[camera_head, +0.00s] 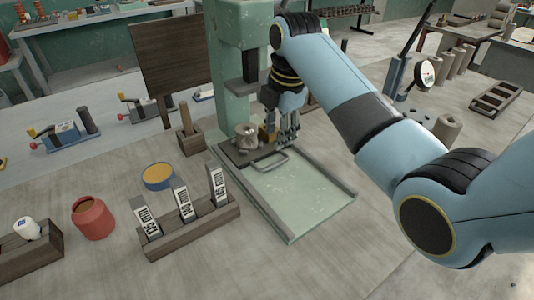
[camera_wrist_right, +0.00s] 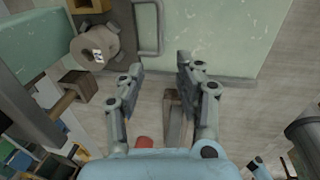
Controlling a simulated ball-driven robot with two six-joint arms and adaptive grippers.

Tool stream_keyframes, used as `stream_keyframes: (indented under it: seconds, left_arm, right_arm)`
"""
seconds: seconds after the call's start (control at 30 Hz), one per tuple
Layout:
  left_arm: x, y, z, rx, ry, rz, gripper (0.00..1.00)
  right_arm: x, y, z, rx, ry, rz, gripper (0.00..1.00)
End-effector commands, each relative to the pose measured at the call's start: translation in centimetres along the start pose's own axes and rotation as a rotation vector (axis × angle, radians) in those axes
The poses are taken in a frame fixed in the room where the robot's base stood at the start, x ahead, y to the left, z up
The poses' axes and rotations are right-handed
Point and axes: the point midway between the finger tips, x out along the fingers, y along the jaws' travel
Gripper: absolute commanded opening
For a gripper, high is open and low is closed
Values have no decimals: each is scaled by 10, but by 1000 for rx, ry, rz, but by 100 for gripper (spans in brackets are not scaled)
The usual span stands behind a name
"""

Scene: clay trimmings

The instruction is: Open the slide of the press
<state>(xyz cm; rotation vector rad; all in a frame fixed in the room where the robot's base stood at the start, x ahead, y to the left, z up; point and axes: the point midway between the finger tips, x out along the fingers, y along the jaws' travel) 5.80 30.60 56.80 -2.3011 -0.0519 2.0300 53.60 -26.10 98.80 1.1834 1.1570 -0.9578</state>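The green press (camera_head: 234,100) stands at the back of the table, with a flat pale green bed (camera_head: 300,195) in front. Its dark slide (camera_head: 228,152) lies under the press head with a metal loop handle (camera_head: 268,162) at its front; the handle also shows in the wrist view (camera_wrist_right: 160,28). A grey clay piece (camera_head: 246,140) and a tan block (camera_head: 264,137) sit on the slide. My right gripper (camera_head: 288,138) is above the bed close to the handle. In the wrist view its fingers (camera_wrist_right: 160,64) are apart and empty, with the handle beyond them. My left gripper is not in view.
A dial gauge (camera_head: 424,74) and clay cylinders (camera_head: 446,128) are to the right. The bed is clear.

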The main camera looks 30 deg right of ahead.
Motion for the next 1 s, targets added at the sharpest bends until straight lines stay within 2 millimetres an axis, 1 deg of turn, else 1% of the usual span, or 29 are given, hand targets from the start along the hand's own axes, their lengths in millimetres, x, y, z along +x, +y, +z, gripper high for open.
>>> stream_keyframes:
  seconds: [0.03,0.1,0.2,0.37,0.5,0.6,0.67,0.77,0.93,0.97,1.0]
  left_arm:
    - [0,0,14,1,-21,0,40]
    - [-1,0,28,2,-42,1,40]
    - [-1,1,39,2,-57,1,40]
    - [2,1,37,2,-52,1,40]
    - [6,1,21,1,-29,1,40]
    - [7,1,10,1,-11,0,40]
    - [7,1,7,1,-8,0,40]
    - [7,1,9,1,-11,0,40]
    - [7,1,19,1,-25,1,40]
    - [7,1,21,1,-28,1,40]
    - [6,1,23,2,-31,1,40]
  right_arm:
    - [6,0,0,0,1,-2,34]
    - [18,-1,0,0,1,-3,34]
    - [38,-1,-1,1,2,-3,34]
    - [70,-1,-1,1,1,-2,34]
    - [90,0,0,2,1,-1,34]
    - [99,0,0,2,0,0,34]
    - [102,-1,0,2,0,0,34]
    - [103,-1,0,2,0,1,34]
    - [103,0,0,2,0,1,34]
    - [103,0,0,2,0,1,32]
    - [103,0,0,2,0,1,27]
